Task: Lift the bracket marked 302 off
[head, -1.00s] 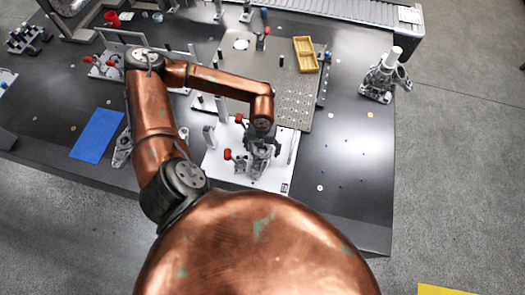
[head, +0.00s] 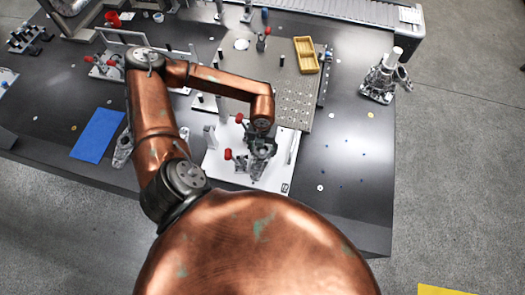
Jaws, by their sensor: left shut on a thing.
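A grey metal bracket (head: 257,170) stands at the white fixture plate (head: 222,168) in the middle of the table, in the head view. Its marking is too small to read. My left gripper (head: 262,149) reaches down over it from above and is shut on it, with the fingers hiding its upper part. I cannot tell whether the bracket touches the plate. My right gripper is not in view.
Red-knobbed clamps (head: 228,154) stand close beside the bracket. A perforated plate (head: 290,98) with a yellow tray (head: 306,54) lies behind. Another grey casting (head: 380,82) stands at right. A blue mat (head: 96,135) lies at left; the table's front right is clear.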

